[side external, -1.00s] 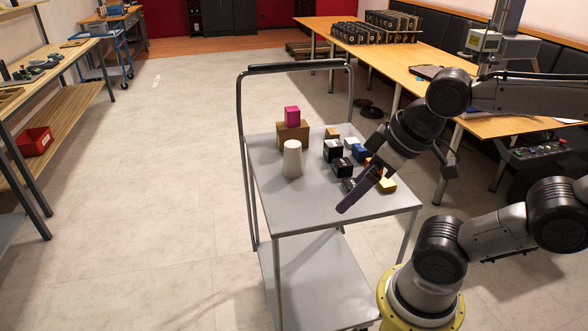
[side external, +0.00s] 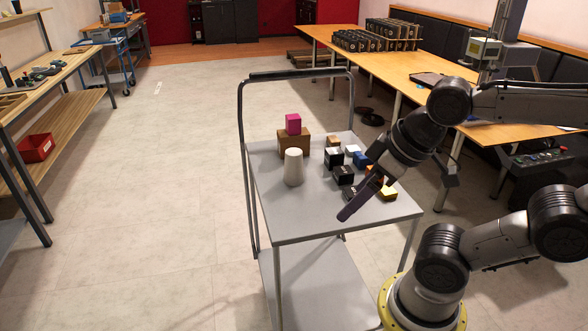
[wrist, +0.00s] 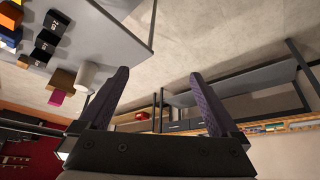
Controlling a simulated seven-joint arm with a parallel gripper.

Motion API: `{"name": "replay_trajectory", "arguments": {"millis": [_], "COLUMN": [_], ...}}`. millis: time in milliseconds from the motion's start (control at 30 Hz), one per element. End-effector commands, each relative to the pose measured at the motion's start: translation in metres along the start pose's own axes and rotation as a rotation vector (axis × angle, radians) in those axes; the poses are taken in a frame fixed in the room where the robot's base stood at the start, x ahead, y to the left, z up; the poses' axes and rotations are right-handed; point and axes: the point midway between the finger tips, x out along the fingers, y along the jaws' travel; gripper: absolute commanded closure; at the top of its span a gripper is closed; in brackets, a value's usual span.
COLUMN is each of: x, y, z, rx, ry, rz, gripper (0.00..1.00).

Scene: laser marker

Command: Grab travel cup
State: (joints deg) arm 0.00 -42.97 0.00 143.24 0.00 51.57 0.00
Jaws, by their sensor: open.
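The travel cup (side external: 293,167) is a plain white, tapered cup standing upright on the grey cart's top shelf (side external: 300,222), in front of a brown box. In the wrist view the cup (wrist: 86,76) shows at the left, partly behind the left finger. My gripper (side external: 346,212) is above the front right part of the cart, to the right of the cup and apart from it. In the wrist view my gripper (wrist: 160,92) has its two purple fingers wide apart, with nothing between them.
A brown box (side external: 293,142) with a magenta cube (side external: 293,124) on top stands behind the cup. Several small coloured blocks and boxes, including a black box (side external: 343,175), stand to its right. The cart's left front area is clear. A handle rail (side external: 300,74) rises at the back.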

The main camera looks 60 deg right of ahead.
Motion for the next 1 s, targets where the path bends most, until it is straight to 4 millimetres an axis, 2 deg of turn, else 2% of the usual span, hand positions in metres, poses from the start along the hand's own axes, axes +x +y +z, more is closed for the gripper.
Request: {"name": "replay_trajectory", "arguments": {"millis": [367, 467, 567, 667, 800, 1000], "x": [0.000, 0.000, -0.010, -0.025, -0.040, -0.038], "y": [0.000, 0.000, 0.001, 0.004, 0.013, 0.041], "z": [0.000, 0.003, -0.006, -0.029, -0.073, -0.147], "rx": [0.024, 0.106, 0.238, 0.396, 0.648, 1.034], "ry": [-0.001, -0.013, 0.001, 0.016, 0.009, -0.022], "rz": [0.000, 0.002, 0.006, 0.012, 0.044, 0.129], "gripper": [0.00, 0.00, 0.00, 0.00, 0.00, 0.00]}}
